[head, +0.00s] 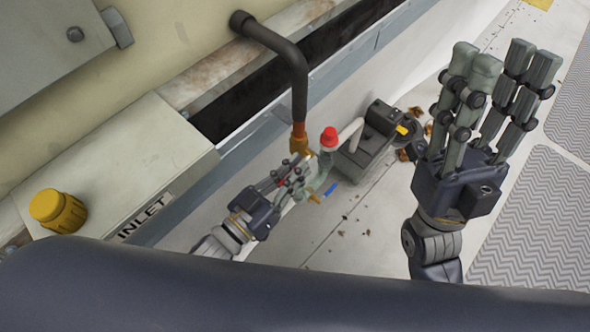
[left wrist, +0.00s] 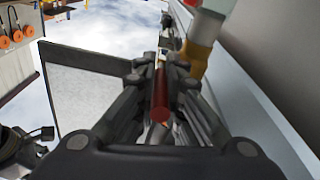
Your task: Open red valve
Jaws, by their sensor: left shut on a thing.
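My left gripper (head: 296,174) is at the pipe fittings below the black bent pipe, in the middle of the head view. It is shut on a red valve handle, which shows as a small red bit (head: 281,181) among the fingers. In the left wrist view the red handle (left wrist: 160,95) is a short red bar between the fingers (left wrist: 160,72) of that gripper. The valve body is mostly hidden by the fingers. My right gripper (head: 502,68) is raised at the right, fingers spread apart, empty and away from the valve.
A red cap (head: 329,137) tops the fitting beside the left gripper. An orange-brown coupling (head: 299,138) ends the black pipe (head: 298,85). A grey pump-like unit (head: 365,150) stands right of it. An INLET box (head: 120,165) with a yellow cap (head: 58,209) is at left.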

